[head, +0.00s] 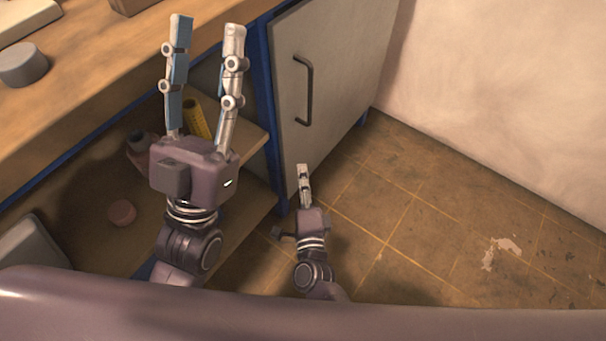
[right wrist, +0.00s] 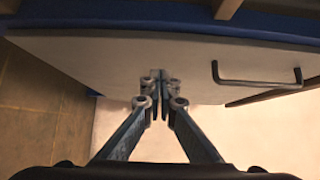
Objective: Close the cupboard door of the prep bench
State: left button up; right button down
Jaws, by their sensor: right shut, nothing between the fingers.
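The cupboard door (head: 340,60) of the prep bench is a pale grey panel with a dark bar handle (head: 309,90). Its near edge lies beside the blue post (head: 262,95); I cannot tell if it is fully flush. My right gripper (head: 303,168) is low in front of the door's lower near corner, shut and empty. In the right wrist view its fingertips (right wrist: 160,76) overlap the grey panel (right wrist: 95,55), with the handle (right wrist: 255,82) to their right; contact is unclear. My left gripper (head: 207,28) is open and empty, raised in front of the bench top.
The wooden bench top (head: 105,65) holds a grey round piece (head: 24,65). The open shelves to the left hold a yellow cylinder (head: 196,118) and a pinkish round piece (head: 122,212). The tiled floor (head: 430,220) is clear up to the pale wall (head: 500,90).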

jog(key=s+d, duration=0.2)
jog(key=s, duration=1)
